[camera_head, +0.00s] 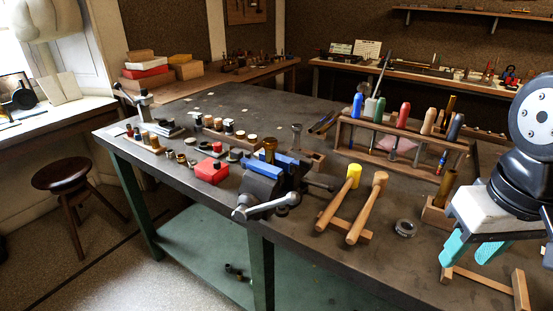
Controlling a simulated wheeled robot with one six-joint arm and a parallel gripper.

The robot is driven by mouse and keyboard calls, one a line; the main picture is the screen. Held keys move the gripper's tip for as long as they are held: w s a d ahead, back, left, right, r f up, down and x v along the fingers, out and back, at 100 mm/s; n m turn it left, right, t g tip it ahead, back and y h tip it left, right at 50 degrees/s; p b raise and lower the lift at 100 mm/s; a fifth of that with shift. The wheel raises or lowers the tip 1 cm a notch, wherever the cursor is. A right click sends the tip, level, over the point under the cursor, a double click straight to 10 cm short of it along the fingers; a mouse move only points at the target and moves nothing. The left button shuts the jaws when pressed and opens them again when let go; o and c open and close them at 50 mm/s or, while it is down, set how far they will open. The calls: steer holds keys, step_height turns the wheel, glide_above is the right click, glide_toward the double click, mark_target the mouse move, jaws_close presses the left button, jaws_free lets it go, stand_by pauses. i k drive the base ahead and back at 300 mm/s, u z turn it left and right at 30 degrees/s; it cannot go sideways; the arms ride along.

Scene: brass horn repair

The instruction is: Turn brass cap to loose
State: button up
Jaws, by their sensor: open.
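A brass cylindrical piece (269,147) stands upright at the blue jaws of the bench vise (262,188), near the front edge of the workbench. It may be the brass cap or carry it; the detail is too small to tell. The vise's silver handle (268,207) sticks out over the bench's front edge. My gripper (466,260), with teal fingers, is at the far right, over the right part of the bench. It is open and empty, well apart from the vise, with the mallets between them.
Two mallets (364,210) lie on a wooden rest right of the vise. A metal ring (405,228) lies near my gripper. A wooden rack (385,160) of colored-handled tools stands behind. A red box (212,170) and small parts lie left of the vise.

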mark_target(268, 143)
steer(key=u, duration=1)
steer(key=k, duration=0.6)
steer(key=z, duration=0.3)
steer(key=i, duration=0.5)
steer(key=z, duration=0.05)
